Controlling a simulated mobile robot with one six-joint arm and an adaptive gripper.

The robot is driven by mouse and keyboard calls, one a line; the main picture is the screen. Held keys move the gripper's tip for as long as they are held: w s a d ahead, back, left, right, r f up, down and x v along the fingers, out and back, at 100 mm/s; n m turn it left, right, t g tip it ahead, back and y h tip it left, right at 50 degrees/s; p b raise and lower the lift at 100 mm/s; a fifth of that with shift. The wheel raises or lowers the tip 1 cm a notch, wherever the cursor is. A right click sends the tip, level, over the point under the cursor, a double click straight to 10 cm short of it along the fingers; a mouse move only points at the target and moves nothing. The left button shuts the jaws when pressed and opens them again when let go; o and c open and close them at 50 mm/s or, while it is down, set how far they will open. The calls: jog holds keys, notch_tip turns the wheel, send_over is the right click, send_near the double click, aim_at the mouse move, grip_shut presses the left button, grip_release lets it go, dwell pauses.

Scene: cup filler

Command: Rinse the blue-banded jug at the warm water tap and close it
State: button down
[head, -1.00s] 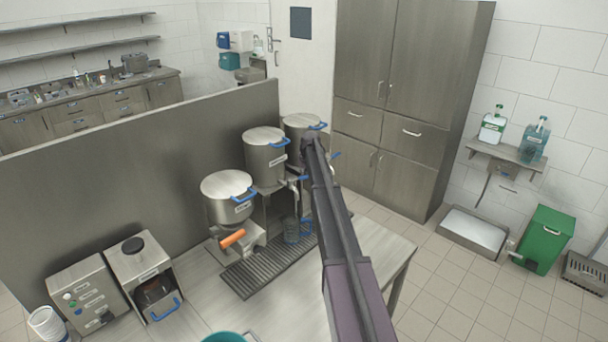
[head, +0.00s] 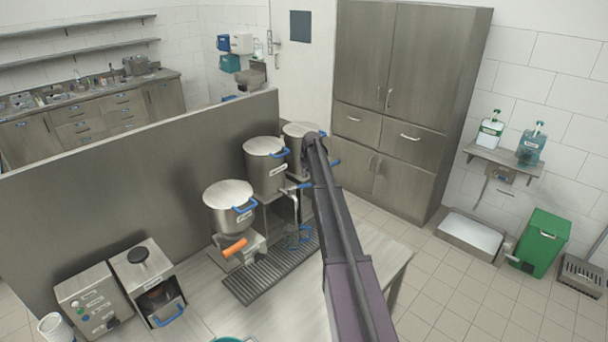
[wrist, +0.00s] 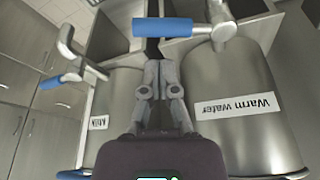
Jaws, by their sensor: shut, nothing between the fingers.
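The warm water urn (wrist: 240,110) fills the right of the wrist view, its label upside down. Its tap (wrist: 222,22) and blue lever (wrist: 165,27) are at the top. My gripper (wrist: 155,62) is shut and empty, its tips just below the lever in the picture; I cannot tell if they touch it. In the head view this appears to be the middle urn (head: 264,165), with a blue tap lever (head: 300,187). A clear jug with blue on it (head: 298,237) stands on the drip grate (head: 258,278) below the taps, partly behind my arm. I cannot see whether water runs.
A second labelled urn (wrist: 108,112) with a blue-levered tap is left in the wrist view. An urn with an orange handle (head: 228,205) stands left in the head view. Two metal machines (head: 95,300) are on the counter's left. A grey partition (head: 120,180) runs behind.

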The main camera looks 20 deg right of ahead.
jog(key=shift+p+v, duration=1.75)
jog(key=shift+v, duration=0.45)
jog(key=shift+w+a, duration=0.1)
jog(key=shift+a, duration=0.05)
dwell(5.7)
